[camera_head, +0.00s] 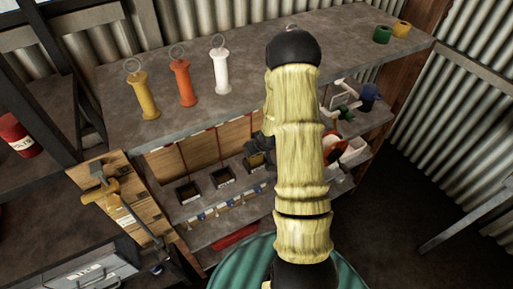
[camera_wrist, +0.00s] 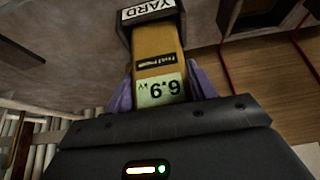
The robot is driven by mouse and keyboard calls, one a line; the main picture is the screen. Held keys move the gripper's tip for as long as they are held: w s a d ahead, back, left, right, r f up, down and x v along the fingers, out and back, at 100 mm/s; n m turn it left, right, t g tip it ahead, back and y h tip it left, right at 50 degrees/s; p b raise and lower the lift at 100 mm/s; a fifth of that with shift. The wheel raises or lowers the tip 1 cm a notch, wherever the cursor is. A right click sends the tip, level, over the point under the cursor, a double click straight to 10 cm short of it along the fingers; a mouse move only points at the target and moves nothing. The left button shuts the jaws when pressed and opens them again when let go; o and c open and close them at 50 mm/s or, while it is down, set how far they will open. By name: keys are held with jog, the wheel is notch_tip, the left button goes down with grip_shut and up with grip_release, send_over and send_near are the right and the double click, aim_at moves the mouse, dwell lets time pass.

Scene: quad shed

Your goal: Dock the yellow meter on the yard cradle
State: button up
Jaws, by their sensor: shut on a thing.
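The yellow meter (camera_wrist: 158,48) has a pale display reading 6.9 kV, upside down in the wrist view. My gripper (camera_wrist: 162,88) is shut on it, with a purple finger on each side. The far end of the meter meets the black yard cradle (camera_wrist: 152,10), labelled YARD. I cannot tell whether it is fully seated or only lined up. In the head view, a bit of the meter's yellow (camera_head: 257,160) shows at the rightmost of a row of black cradles, below my dark gripper (camera_head: 262,148). My arm hides part of that area.
Two other black cradles (camera_head: 187,191) (camera_head: 222,177) stand to the left on the lower shelf. The upper shelf (camera_head: 330,30) overhangs them and carries yellow, orange and white ringed handles (camera_head: 182,83). Assorted items (camera_head: 347,150) lie right of my arm.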

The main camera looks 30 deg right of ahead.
jog(key=shift+s+d+r, duration=0.1)
jog(key=shift+s, duration=0.05)
jog(key=o, duration=1.2)
jog(key=shift+f, duration=0.2)
jog(key=shift+r, duration=0.1)
jog(key=v, duration=1.2)
jog(key=shift+r, duration=0.1)
